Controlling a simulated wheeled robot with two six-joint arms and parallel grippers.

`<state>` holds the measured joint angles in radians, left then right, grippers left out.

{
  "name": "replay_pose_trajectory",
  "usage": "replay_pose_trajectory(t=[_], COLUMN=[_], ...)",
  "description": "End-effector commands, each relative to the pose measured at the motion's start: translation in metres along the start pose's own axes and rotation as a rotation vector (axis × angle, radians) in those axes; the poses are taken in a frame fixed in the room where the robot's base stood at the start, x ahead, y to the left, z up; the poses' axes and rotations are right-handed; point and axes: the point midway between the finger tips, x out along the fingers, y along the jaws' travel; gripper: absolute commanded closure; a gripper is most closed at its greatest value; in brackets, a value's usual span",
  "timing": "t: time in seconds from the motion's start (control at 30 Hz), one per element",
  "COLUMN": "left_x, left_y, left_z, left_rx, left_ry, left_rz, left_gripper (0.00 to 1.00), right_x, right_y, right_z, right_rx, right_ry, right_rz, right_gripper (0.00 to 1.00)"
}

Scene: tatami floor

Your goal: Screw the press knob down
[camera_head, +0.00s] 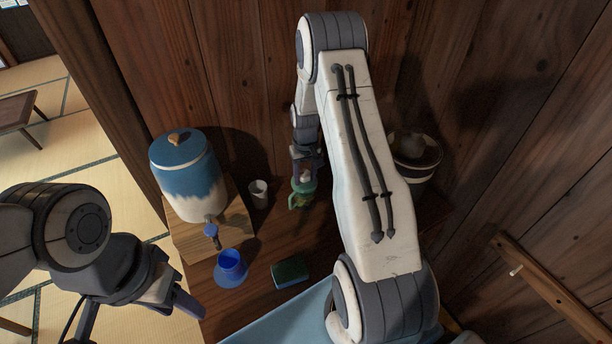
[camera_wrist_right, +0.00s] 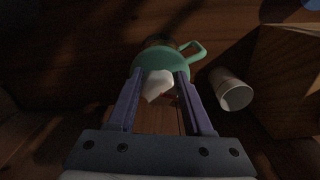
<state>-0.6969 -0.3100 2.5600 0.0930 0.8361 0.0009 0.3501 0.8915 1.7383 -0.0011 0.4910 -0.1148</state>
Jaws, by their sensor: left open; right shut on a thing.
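The press is a small green vessel (camera_head: 301,194) with a side handle, on the wooden counter near the wall. In the right wrist view its green top (camera_wrist_right: 163,64) and handle show, with a pale, faceted knob (camera_wrist_right: 154,86) on the near side. My right gripper (camera_head: 304,160) reaches down over it from above. Its two purple fingers (camera_wrist_right: 158,80) are shut on the pale knob, one on each side. The arm hides part of the area behind. My left gripper (camera_head: 140,316) is open and empty at the lower left, apart from everything on the counter.
A blue and white dispenser (camera_head: 188,180) with a tap stands on a wooden block (camera_head: 238,222) left of the press. A white cup (camera_head: 258,193), blue cup (camera_head: 231,264) and green sponge (camera_head: 290,272) are nearby. A dark pot (camera_head: 415,157) stands right, behind my right arm.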

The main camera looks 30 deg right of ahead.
Motion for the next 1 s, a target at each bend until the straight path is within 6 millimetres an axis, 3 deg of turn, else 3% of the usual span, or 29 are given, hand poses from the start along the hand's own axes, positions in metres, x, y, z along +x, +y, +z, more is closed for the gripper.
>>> replay_pose_trajectory(t=[0.03,0.13,0.17,0.2,0.47,0.53,0.57,1.0], left_x=[0.003,0.003,0.003,0.003,-0.003,-0.008,-0.011,-0.045], left_y=[0.0,0.0,0.0,0.0,0.0,0.001,0.001,0.003], left_z=[0.0,0.0,0.0,0.0,0.0,0.0,-0.001,-0.002], left_rx=[0.0,0.0,0.0,0.0,0.0,-0.001,-0.001,-0.001], left_ry=[0.0,0.0,0.0,0.0,0.0,0.0,0.0,0.0], left_rz=[0.0,0.0,0.0,0.0,0.0,0.0,0.0,0.0], left_gripper=[0.5,0.5,0.5,0.5,0.5,0.5,0.5,0.5], right_x=[0.013,0.013,0.013,0.013,0.006,-0.001,-0.004,-0.054], right_y=[-0.002,-0.002,-0.002,-0.002,-0.002,-0.002,-0.002,-0.001], right_z=[0.01,0.01,0.01,0.01,0.011,0.011,0.011,0.006], right_rx=[0.011,0.011,0.011,0.01,0.008,0.007,0.007,0.003], right_ry=[-0.028,-0.028,-0.028,-0.029,-0.03,-0.031,-0.032,-0.023], right_rz=[-0.005,-0.005,-0.005,-0.005,-0.005,-0.005,-0.005,-0.003], right_gripper=[0.8,0.8,0.38,0.27,0.27,0.26,0.2,0.2])
